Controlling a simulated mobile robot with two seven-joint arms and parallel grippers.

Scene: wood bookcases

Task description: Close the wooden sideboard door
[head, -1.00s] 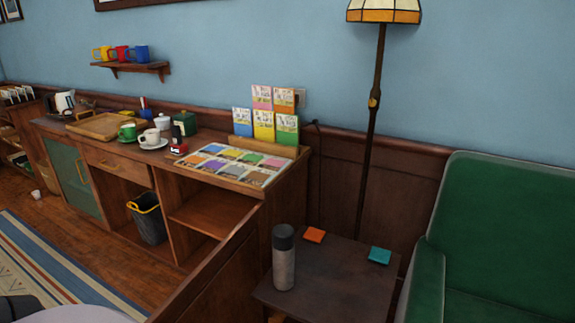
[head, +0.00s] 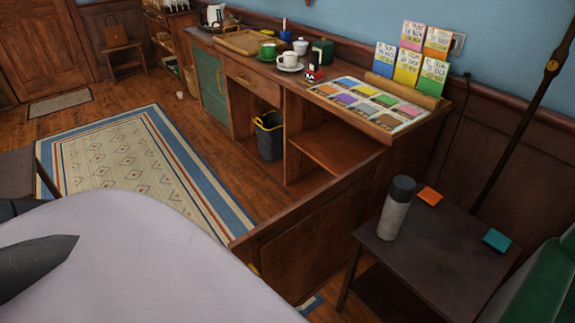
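The wooden sideboard (head: 376,134) stands along the wall in the head view. Its wooden door (head: 318,232) is swung wide open from the right end and juts out towards me. A small brass-coloured handle (head: 254,268) shows low near the door's free edge, partly hidden by my pale body. The shelf compartment (head: 325,145) is uncovered. Two dark grey tapered fingers of my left gripper (head: 62,220) enter at the left edge, apart, with nothing seen between them, well left of the door. My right gripper is not in view.
A dark side table (head: 440,250) with a grey flask (head: 396,212) and two coasters stands close right of the door. A black bin (head: 269,138) sits in the sideboard's open middle bay. A patterned rug (head: 135,165) and bare floor lie left of the door.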

